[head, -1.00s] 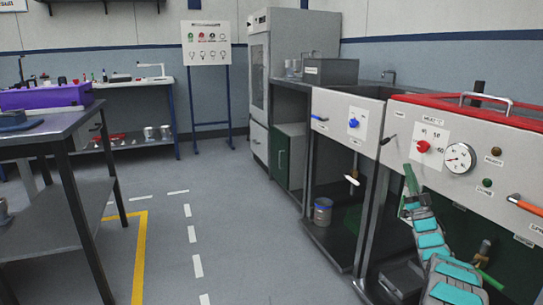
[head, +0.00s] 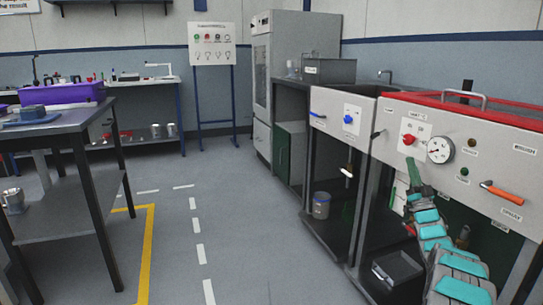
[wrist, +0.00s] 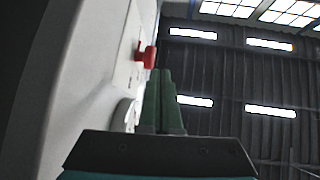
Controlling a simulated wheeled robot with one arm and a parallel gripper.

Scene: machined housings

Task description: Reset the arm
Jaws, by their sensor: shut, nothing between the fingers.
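My gripper (head: 412,166) has green fingers and is at the right of the head view. It points up in front of the washing machine-like unit's panel, below a red knob (head: 409,139). In the wrist view my gripper (wrist: 161,75) has its two fingers together with nothing between them. The red knob (wrist: 148,55) shows just left of the fingertips there, and I cannot tell the exact gap. My arm, grey with teal pads, reaches up from the lower right corner.
The grey panel carries a round gauge (head: 440,150) and an orange handle (head: 501,193). A red-rimmed top (head: 430,100) lies above it. A dark table (head: 60,128) with a purple bin (head: 62,93) stands at left. The floor (head: 235,220) between is clear.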

